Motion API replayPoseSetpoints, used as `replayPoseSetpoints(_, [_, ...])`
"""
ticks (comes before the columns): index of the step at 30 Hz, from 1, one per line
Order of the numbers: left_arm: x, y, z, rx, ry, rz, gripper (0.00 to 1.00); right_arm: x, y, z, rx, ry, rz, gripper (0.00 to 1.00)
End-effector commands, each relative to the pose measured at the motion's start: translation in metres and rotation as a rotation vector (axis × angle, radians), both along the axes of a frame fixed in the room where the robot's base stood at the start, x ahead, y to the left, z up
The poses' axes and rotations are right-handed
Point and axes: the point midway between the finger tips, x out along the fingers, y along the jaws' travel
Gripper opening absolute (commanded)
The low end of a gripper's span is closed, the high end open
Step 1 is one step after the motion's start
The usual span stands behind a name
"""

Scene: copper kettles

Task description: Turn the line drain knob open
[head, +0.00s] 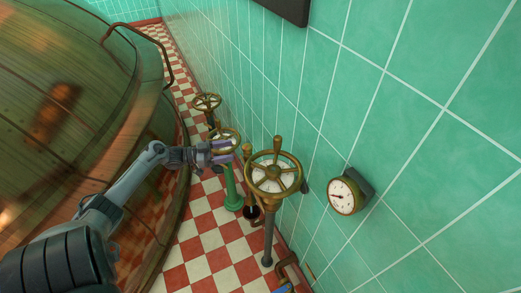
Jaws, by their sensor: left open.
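Three brass handwheels stand on posts along the tiled wall. The nearest and largest wheel (274,172) has knobbed spokes and a pale dial behind it. A middle wheel (226,134) sits on a green post (232,188). A far, smaller wheel (207,102) stands behind it. No label is readable, so I cannot tell which is the line drain knob. My left gripper (224,151), with purple fingers, is open at the near edge of the middle wheel and partly covers it. I cannot tell whether it touches. My right gripper is not in view.
A large copper kettle (70,100) with a curved handrail (140,40) fills the left. A round gauge (343,196) is fixed to the green tiled wall (420,110). The red and white checked floor (205,235) is open between kettle and posts.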

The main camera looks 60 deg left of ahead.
Motion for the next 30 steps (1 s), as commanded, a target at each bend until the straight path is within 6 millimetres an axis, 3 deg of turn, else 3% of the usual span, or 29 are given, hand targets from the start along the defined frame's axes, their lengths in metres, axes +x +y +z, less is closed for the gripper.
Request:
replayPoseSetpoints(18, [0.080, -0.035, 0.000, 0.000, -0.001, 0.000, 0.69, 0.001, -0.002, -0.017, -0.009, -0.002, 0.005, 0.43])
replayPoseSetpoints(30, [0.093, -0.041, 0.000, 0.001, 0.002, 0.000, 0.69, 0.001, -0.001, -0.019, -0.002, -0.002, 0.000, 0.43])
